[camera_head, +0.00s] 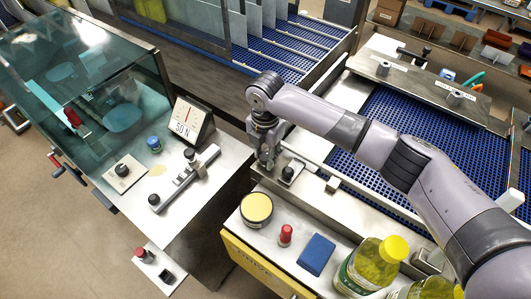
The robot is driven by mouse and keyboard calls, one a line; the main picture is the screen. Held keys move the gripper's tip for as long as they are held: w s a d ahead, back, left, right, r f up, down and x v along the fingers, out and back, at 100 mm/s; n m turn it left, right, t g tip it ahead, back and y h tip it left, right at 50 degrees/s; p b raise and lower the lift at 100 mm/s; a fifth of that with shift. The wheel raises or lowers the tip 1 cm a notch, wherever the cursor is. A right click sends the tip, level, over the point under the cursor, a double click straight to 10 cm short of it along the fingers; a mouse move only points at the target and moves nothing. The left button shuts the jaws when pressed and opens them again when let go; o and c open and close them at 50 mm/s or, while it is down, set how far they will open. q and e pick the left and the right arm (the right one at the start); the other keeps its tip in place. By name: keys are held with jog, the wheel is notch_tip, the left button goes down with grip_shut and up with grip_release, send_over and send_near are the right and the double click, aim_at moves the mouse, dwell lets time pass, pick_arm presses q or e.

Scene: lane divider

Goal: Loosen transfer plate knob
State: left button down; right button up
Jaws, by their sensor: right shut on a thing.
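My right gripper (267,160) points down at the near left corner of the blue conveyor's metal frame. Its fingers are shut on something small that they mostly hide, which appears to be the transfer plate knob. A black knob on a small metal block (290,174) stands just right of the fingers. A far metal plate (420,80) carries labels and two grey knobs (383,67) and (455,97). My left gripper is out of view.
The blue mesh conveyor (400,120) lies under my right arm. A 50 N dial gauge (188,122) and a black-knobbed bar (185,178) are on the left bench. A yellow tin (257,207), red-capped item (285,235), blue block (316,254) and yellow-capped jar (370,265) stand in front.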

aim_at(265, 156)
jog(key=shift+s+f+n, duration=0.1)
jog(key=shift+f+n, duration=0.05)
jog(key=shift+n, duration=0.15)
dwell(0.4)
jog(key=o, duration=1.1)
jog(key=shift+o, duration=0.2)
notch_tip(265, 156, up, 12)
